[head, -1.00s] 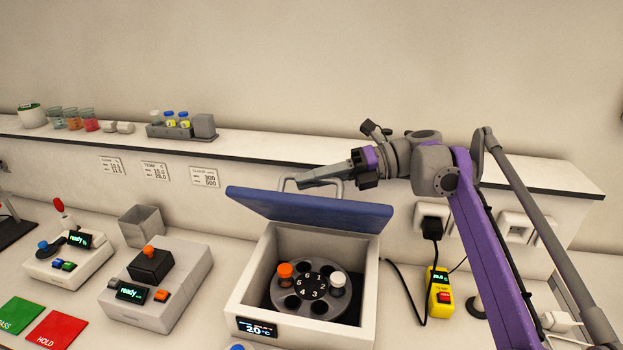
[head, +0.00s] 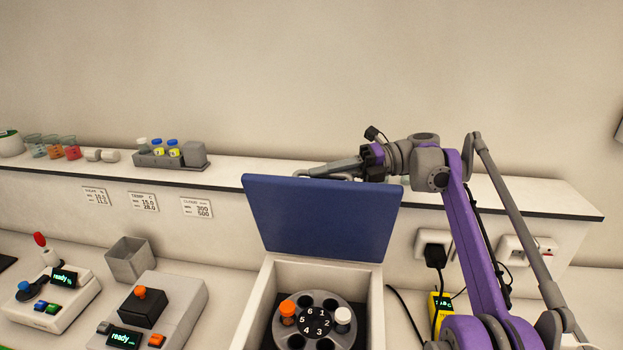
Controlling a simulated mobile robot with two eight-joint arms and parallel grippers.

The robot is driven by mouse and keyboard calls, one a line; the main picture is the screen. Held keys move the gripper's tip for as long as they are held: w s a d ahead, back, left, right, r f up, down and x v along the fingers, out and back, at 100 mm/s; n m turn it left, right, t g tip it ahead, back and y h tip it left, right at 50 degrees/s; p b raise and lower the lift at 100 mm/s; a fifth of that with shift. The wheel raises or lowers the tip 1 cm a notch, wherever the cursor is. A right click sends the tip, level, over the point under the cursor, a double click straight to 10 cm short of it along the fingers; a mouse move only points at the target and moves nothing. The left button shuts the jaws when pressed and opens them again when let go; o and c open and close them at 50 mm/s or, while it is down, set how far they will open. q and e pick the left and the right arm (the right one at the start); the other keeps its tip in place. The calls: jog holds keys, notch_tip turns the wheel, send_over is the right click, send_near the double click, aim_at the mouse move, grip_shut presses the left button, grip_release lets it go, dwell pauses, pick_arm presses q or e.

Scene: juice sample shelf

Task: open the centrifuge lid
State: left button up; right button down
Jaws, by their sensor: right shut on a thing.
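The centrifuge (head: 375,301) is a white box at the bottom centre, with its blue lid (head: 322,218) raised nearly upright at the back. Inside, a grey rotor (head: 318,297) with numbered slots holds an orange-capped tube (head: 288,311) and a white-capped tube (head: 342,318). My right gripper (head: 318,172) is behind the lid's top edge, shut on the lid handle (head: 345,177), which is mostly hidden by the lid. My left gripper is not in view.
A wall shelf (head: 510,199) runs behind the lid, with a vial rack (head: 172,161) and beakers (head: 52,148) at left. Two devices with ready displays and a metal bin (head: 130,260) stand left of the centrifuge. A yellow device (head: 441,305) and cables are at right.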

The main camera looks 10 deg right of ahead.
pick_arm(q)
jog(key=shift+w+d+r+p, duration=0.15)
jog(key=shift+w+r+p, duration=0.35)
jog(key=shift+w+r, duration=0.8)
pick_arm(e)
jog(key=w+d+m, duration=0.1)
jog(key=w+d, duration=0.1)
jog(key=w, duration=0.5)
jog(key=shift+w+d+r+y, duration=0.15)
jog(key=shift+r+y, duration=0.05)
jog(key=shift+y, duration=0.2)
jog(key=c, duration=0.8)
grip_release()
jog(key=shift+f, duration=0.1)
jog(key=shift+c, duration=0.2)
